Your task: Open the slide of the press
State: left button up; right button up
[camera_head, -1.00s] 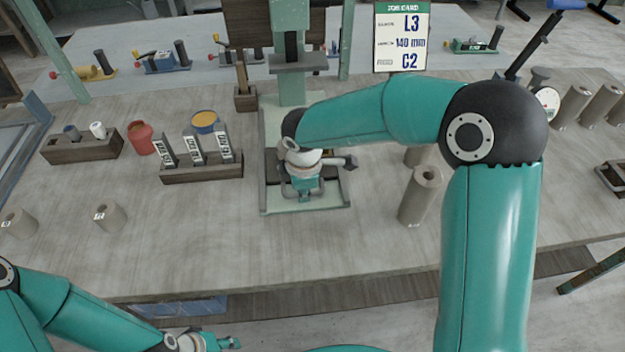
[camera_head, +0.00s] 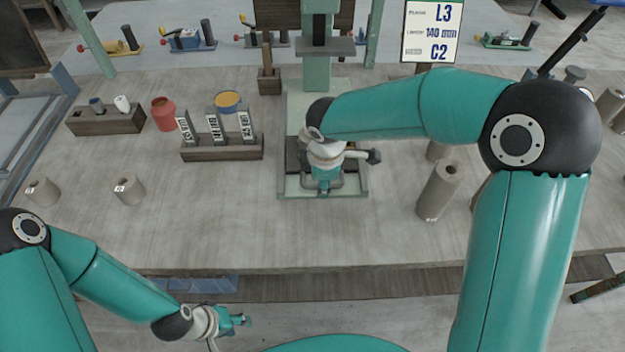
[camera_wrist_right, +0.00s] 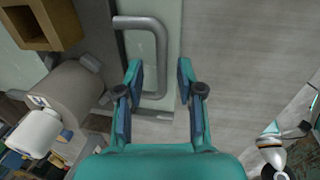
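The pale green press (camera_head: 318,70) stands on the workbench, its base plate (camera_head: 290,185) toward me. My right gripper (camera_head: 327,185) points down at the front of that base and hides much of it. In the right wrist view, a grey U-shaped handle (camera_wrist_right: 160,60) is fixed at the edge of a pale green plate (camera_wrist_right: 172,20), seemingly the slide's. My right gripper (camera_wrist_right: 162,90) is open there, its fingers on either side of the handle's bar with gaps showing. My left gripper (camera_head: 238,321) is low in front of the bench, apart from everything; its opening is too small to judge.
Clay-coloured cylinders (camera_head: 438,190) stand right of the press, with others (camera_head: 128,190) at the left. A wooden rack with labelled pieces (camera_head: 222,153), a red pot (camera_head: 163,113) and a job card (camera_head: 432,32) are nearby.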

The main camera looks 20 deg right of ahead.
jog(key=shift+r, duration=0.1)
notch_tip(320, 180, up, 12)
jog(key=s, duration=0.2)
jog(key=shift+a+f, duration=0.2)
jog(key=shift+f, duration=0.05)
dwell(0.4)
